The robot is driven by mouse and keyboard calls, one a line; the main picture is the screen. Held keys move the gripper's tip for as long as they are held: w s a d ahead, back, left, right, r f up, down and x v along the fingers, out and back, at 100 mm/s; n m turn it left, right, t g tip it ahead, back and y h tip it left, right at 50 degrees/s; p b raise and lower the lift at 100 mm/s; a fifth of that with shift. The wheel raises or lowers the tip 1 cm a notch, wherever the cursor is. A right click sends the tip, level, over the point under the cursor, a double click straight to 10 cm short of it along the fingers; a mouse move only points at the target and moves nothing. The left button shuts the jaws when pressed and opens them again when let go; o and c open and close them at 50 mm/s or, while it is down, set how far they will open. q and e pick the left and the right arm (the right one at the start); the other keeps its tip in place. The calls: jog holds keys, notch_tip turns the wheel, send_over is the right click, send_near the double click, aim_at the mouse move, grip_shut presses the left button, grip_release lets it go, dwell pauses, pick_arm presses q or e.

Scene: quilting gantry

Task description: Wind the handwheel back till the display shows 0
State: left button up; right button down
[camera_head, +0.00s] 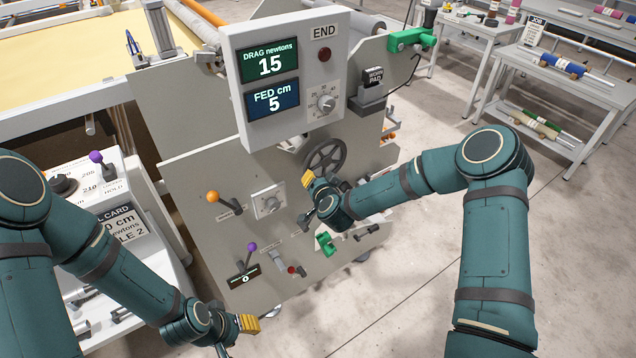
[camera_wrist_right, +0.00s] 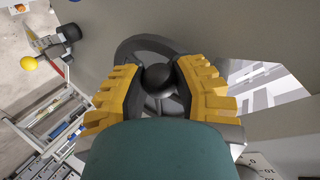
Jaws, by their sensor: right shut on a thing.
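The dark spoked handwheel (camera_head: 326,157) is on the grey machine panel, below the display box. My right gripper (camera_head: 308,180) is at its lower left edge. In the right wrist view the yellow fingers of my right gripper (camera_wrist_right: 160,85) are shut on the wheel's round black knob (camera_wrist_right: 160,76), with the handwheel rim (camera_wrist_right: 128,48) behind. The blue FED cm display (camera_head: 272,100) reads 5. The green DRAG newtons display (camera_head: 270,62) reads 15. My left gripper (camera_head: 248,323) is low, in front of the panel's bottom edge; its finger opening is unclear.
A green part (camera_head: 325,244) is below my right gripper. A card stand (camera_head: 110,225) is at left. Shelving (camera_head: 560,95) stands at back right. The floor at right is clear.

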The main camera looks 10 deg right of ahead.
aim_at(323, 150)
jog(key=shift+d+r+m+g+y, duration=0.1)
jog(key=shift+r+m+g+y, duration=0.3)
jog(key=shift+r+m+y, duration=0.45)
jog(key=shift+d+r+m+y, duration=0.1)
jog(key=shift+r+m+y, duration=0.15)
jog(key=shift+r+m, duration=0.35)
jog(key=shift+w+d+r+m+g+y+b, duration=0.15)
jog(key=shift+d+r+m+g+y+b, duration=0.1)
jog(key=shift+r+m+g+y+b, duration=0.45)
jog(key=shift+w+d+r+m+y+b, duration=0.15)
jog(key=shift+d+r+m+y+b, duration=0.25)
jog(key=shift+m+y+b, duration=0.5)
jog(key=shift+w+d+r+m+y+b, duration=0.2)
jog(key=shift+d+r+m+y+b, duration=0.35)
jog(key=shift+m, duration=0.4)
jog(key=shift+w+d+r+m+g+y, duration=0.15)
jog(key=shift+d+r+m+g+y, duration=0.15)
jog(key=shift+d+m+y, duration=0.25)
jog(key=shift+w+d+r+m+y+b, duration=0.15)
jog(key=shift+d+m+y, duration=0.1)
jog(key=shift+m+y, duration=0.15)
jog(key=shift+w+d+r+m+y+b, duration=0.15)
jog(key=shift+d+m+y, duration=0.15)
jog(key=shift+m, duration=0.15)
jog(key=shift+w+d+m+y, duration=0.15)
jog(key=shift+d+m+y, duration=0.45)
jog(key=shift+m, duration=0.2)
